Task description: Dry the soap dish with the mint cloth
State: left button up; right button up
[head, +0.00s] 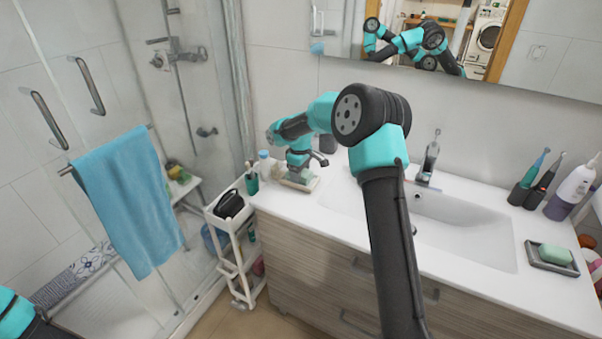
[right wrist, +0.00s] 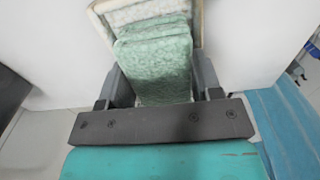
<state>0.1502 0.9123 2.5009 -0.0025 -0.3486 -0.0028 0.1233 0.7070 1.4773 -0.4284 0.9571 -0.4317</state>
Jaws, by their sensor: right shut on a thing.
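The mint cloth (right wrist: 158,68) is folded and textured. In the right wrist view it sits between the two fingers of my right gripper (head: 298,174), which is shut on it. Its far end lies over a cream-rimmed tray (right wrist: 95,12), which also shows on the left end of the counter in the head view (head: 308,187). In the head view the gripper points down at this tray and mostly hides the cloth. The soap dish (head: 539,262) is dark grey, at the right of the counter, with a green soap bar (head: 555,254) in it. My left gripper is out of view.
The sink basin (head: 470,233) and its faucet (head: 430,160) lie between tray and soap dish. Electric toothbrushes (head: 540,185) stand behind the dish. A green cup (head: 251,183) stands close left of the tray. A white cart (head: 232,250) is beside the counter; a blue towel (head: 130,200) hangs left.

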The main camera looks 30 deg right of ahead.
jog(key=shift+w, duration=0.1)
jog(key=shift+w+a+f, duration=0.15)
jog(key=shift+w+a, duration=0.2)
jog(key=shift+w, duration=0.05)
jog(key=shift+s, duration=0.1)
jog(key=shift+s+d, duration=0.35)
jog(key=shift+s, duration=0.1)
jog(key=shift+s+d+f, duration=0.1)
jog(key=shift+s+d, duration=0.2)
jog(key=shift+s, duration=0.2)
dwell(0.4)
